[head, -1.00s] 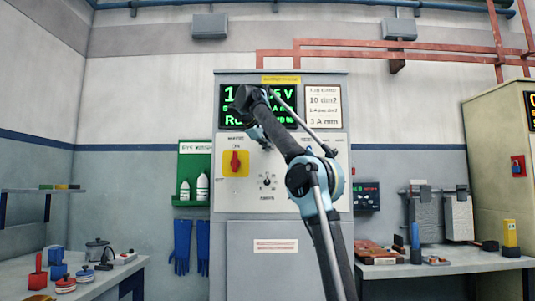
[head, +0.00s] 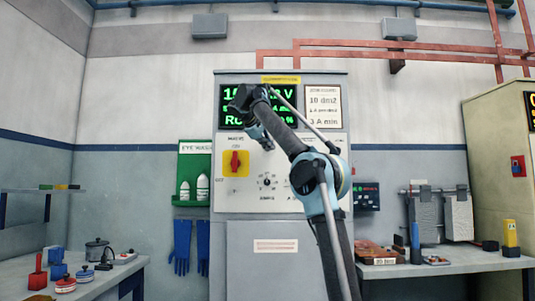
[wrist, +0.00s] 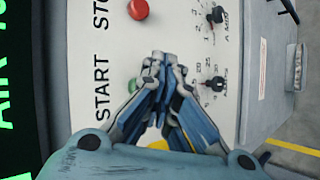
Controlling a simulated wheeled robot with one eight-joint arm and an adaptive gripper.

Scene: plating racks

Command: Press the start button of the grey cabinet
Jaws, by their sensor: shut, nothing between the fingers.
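The grey cabinet (head: 318,225) stands straight ahead in the head view, its display (head: 229,92) lit with green text partly covered by my arm. My gripper (head: 267,144) is in front of its control panel. In the wrist view the panel appears turned sideways. The green start button (wrist: 132,86) sits by the word START, partly hidden behind my shut, empty fingers (wrist: 158,62). The fingertips appear close to the button, just right of it. I cannot tell whether they touch the panel. The red stop button (wrist: 138,9) is clear above it.
A red switch on a yellow plate (head: 235,164) and a dial (head: 267,181) are on the same panel. Two knobs (wrist: 216,83) (wrist: 217,14) show beside the buttons. Benches (head: 450,263) (head: 100,283) with small items stand on both sides.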

